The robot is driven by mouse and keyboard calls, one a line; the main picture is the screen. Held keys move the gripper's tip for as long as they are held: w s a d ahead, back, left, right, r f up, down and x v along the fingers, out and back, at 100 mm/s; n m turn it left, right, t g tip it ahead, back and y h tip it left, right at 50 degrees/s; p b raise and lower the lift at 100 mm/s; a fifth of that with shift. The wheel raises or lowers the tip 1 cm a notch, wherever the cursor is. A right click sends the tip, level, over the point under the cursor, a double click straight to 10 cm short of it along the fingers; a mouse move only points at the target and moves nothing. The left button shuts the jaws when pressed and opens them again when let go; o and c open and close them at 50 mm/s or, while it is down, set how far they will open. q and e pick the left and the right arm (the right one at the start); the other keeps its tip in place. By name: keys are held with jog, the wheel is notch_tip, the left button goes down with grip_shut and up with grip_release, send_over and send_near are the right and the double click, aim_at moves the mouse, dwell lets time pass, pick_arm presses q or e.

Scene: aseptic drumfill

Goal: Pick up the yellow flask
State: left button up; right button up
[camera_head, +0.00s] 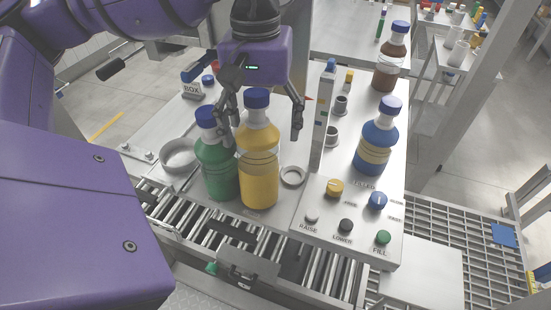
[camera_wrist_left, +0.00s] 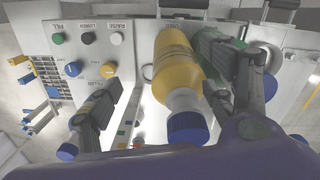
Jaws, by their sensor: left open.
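The yellow flask (camera_head: 259,172) with a blue cap stands upright at the roller conveyor's edge. My left gripper (camera_head: 262,133) is above it, open, one finger reaching down on each side of its neck and shoulder. In the left wrist view the yellow flask (camera_wrist_left: 178,65) lies between the spread fingers of my left gripper (camera_wrist_left: 160,68), closer to the right finger. Whether that finger touches it I cannot tell. The green flask (camera_head: 218,168) stands close on the left, and the left finger comes down in the narrow space between the two. My right gripper is not in view.
A ring (camera_head: 293,177) and an upright post (camera_head: 322,120) stand right of the flask. A blue flask (camera_head: 376,140) and a brown flask (camera_head: 390,62) are farther right. A control panel with knobs and buttons (camera_head: 345,227) is at the front right. Rollers (camera_head: 205,226) run in front.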

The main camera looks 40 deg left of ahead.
aim_at(259, 144)
pick_arm(q)
jog(key=shift+s+a+f, duration=0.15)
jog(key=shift+s+a, duration=0.1)
jog(key=shift+a, duration=0.4)
jog(key=shift+d+f, duration=0.1)
jog(key=shift+f, duration=0.85)
jog(key=f, duration=0.4)
jog(key=shift+w+f+p, duration=0.3)
jog(key=shift+w+f, duration=0.05)
jog(key=shift+f, duration=0.05)
jog(key=shift+w, duration=0.1)
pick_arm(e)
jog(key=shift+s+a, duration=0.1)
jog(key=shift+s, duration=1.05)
pick_arm(q)
jog(key=shift+o, duration=0.3)
jog(key=c, duration=1.1)
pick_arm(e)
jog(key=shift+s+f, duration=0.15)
